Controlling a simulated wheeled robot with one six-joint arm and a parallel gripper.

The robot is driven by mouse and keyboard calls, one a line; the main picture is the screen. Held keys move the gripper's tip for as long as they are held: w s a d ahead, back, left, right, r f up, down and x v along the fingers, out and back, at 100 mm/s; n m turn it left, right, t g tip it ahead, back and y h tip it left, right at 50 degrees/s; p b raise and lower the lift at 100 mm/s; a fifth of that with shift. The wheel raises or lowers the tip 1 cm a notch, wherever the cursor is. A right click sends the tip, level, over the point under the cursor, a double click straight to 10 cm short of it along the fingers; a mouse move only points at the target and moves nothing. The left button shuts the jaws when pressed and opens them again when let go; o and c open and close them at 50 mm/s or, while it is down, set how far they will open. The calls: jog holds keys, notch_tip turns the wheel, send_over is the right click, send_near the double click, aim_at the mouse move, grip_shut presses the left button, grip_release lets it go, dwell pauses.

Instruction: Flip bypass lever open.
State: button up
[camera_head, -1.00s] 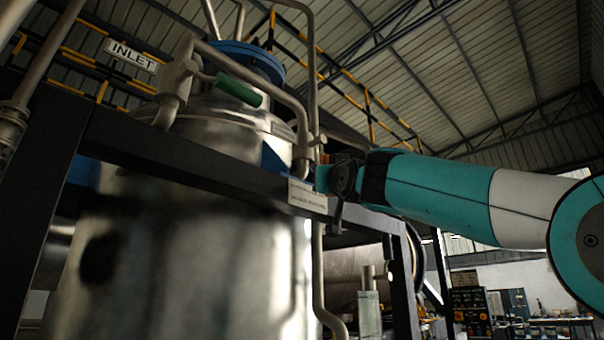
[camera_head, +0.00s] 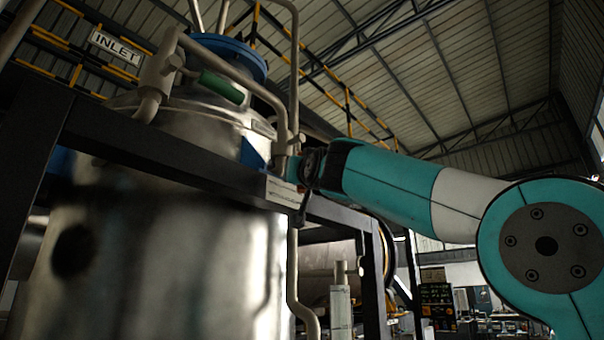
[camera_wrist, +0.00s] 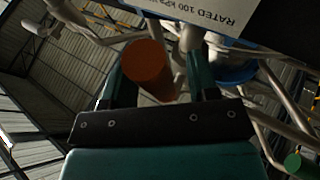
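In the wrist view an orange-brown cylindrical grip (camera_wrist: 148,70) lies between the two dark green fingers of my gripper (camera_wrist: 162,80). It is close to the left finger, with a narrow gap at the right finger, so the gripper looks open around it. I cannot tell whether this grip is the bypass lever. In the head view my gripper (camera_head: 294,168) is at the right end of the dark frame beam, and the grip is hidden there. A green-handled lever (camera_head: 222,87) lies along the pipework on top of the steel vessel; its green end also shows in the wrist view (camera_wrist: 293,162).
The steel vessel (camera_head: 160,250) fills the left behind the dark frame beam (camera_head: 165,150). A rating plate (camera_head: 283,192) is fixed on the beam just below my gripper, and pipes run close by. Open hall lies to the right.

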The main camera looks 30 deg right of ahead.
jog(key=shift+f, duration=0.1)
jog(key=shift+s+f+b, duration=0.15)
jog(key=shift+s+b, duration=0.1)
jog(key=shift+b, duration=0.05)
jog(key=b+v, duration=0.8)
jog(key=v, duration=0.8)
jog(key=shift+s+a+b, duration=0.15)
jog(key=shift+s+b, duration=0.15)
jog(key=shift+s, duration=0.1)
